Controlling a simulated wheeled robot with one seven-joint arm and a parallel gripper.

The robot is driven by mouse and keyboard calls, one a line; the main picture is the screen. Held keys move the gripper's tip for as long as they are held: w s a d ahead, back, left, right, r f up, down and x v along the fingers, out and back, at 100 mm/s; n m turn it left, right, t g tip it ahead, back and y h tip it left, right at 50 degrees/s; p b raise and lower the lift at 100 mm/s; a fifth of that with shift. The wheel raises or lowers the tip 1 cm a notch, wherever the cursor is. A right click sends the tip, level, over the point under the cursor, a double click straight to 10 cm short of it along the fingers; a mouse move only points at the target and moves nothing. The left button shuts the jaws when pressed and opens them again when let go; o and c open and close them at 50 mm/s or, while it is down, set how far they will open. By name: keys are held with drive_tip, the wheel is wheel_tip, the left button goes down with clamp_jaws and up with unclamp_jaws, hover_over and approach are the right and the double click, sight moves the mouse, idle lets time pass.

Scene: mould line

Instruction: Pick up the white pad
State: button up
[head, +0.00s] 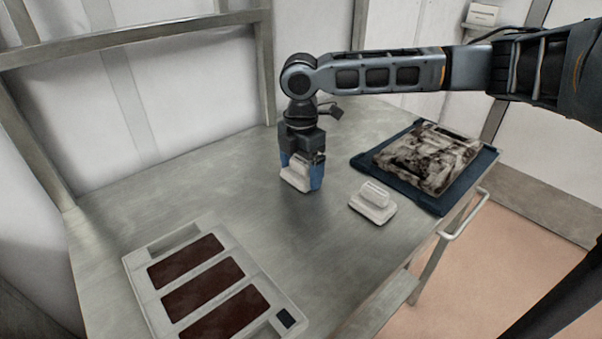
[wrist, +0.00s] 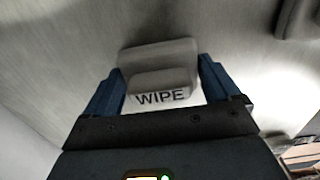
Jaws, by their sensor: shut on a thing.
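A white pad (head: 295,179) with a raised grip block is between the blue fingers of my gripper (head: 301,170) over the middle of the metal table. In the wrist view the pad (wrist: 150,54) shows the word WIPE on its grip, with a blue finger on each side. My gripper (wrist: 160,84) is shut on this grip. The fingers hide part of the pad, and I cannot tell whether its base touches the table. A second whitish pad (head: 372,203) of like shape lies on the table to the right of my gripper.
A pale tray (head: 150,290) with several dark red-brown panels lies at the table's near left. A dark blue mat or tray (head: 428,200) at the right holds a smeared, stained block (head: 428,157). The metal table (head: 235,195) is bare between them. A rail (head: 465,212) runs along its right edge.

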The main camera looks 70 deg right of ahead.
sight(303, 160)
drive_tip(key=shift+r, duration=0.15)
drive_tip(key=shift+c, duration=0.2)
drive_tip(key=r, duration=0.4)
drive_tip(key=shift+s+d+b, duration=0.15)
drive_tip(key=shift+d+b, duration=0.05)
drive_tip(key=shift+b, duration=0.1)
drive_tip(key=s+d+r+b, duration=0.1)
drive_tip(key=s+d+r, duration=0.5)
drive_tip(key=s, duration=0.3)
drive_tip(key=shift+d+r, duration=0.25)
drive_tip(key=shift+r, duration=0.15)
drive_tip(key=o, duration=0.4)
drive_tip(key=shift+c, duration=1.3)
